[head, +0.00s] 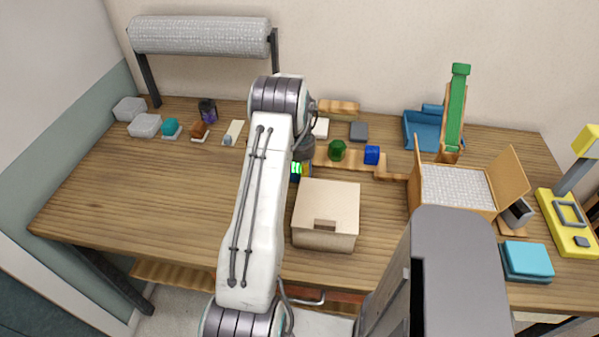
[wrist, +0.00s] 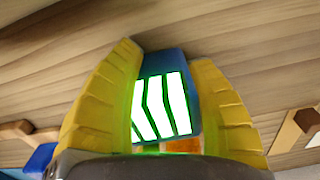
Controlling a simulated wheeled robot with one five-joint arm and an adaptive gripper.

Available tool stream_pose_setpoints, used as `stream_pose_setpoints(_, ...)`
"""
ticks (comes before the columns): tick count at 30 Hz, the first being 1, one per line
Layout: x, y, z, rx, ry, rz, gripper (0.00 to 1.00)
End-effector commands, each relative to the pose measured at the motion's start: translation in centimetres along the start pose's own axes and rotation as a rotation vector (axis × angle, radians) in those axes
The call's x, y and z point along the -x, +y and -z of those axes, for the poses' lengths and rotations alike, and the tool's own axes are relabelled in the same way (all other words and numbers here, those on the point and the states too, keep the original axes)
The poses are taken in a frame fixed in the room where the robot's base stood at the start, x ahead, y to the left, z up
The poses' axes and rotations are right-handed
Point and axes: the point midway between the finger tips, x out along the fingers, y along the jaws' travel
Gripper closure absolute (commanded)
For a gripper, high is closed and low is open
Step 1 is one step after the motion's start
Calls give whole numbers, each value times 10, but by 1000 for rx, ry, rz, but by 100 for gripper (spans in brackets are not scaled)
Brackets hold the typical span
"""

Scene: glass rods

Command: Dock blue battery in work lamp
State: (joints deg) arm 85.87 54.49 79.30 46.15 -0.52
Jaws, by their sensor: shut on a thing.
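The blue battery (wrist: 162,65), with glowing green bars on its face, sits between the yellow fingers of my gripper (wrist: 168,85) in the wrist view. My gripper is shut on it. In the head view the battery (head: 296,173) shows as a small dark blue piece with green bars beside my arm, left of the cardboard box; the arm hides part of it. The yellow work lamp (head: 555,235) stands at the table's far right, with a grey frame on its base and a yellow head on a grey post. It is well apart from my gripper.
A closed beige box (head: 325,215) stands at the front middle. An open carton (head: 456,187) with flaps up and a teal block (head: 527,262) lie between it and the lamp. A green cylinder (head: 337,151) and a blue cube (head: 372,155) stand behind. The table's left front is clear.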

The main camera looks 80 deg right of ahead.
Motion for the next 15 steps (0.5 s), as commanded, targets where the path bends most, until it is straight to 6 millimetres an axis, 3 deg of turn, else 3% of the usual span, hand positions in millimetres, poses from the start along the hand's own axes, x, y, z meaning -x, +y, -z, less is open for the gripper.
stream_pose_setpoints(8, -3, 0, 0, 0, 1, 0, 87)
stream_pose_setpoints(9, -2, 0, 0, 0, 0, 0, 46)
stream_pose_setpoints(15, -2, 0, 0, 0, 0, 0, 29)
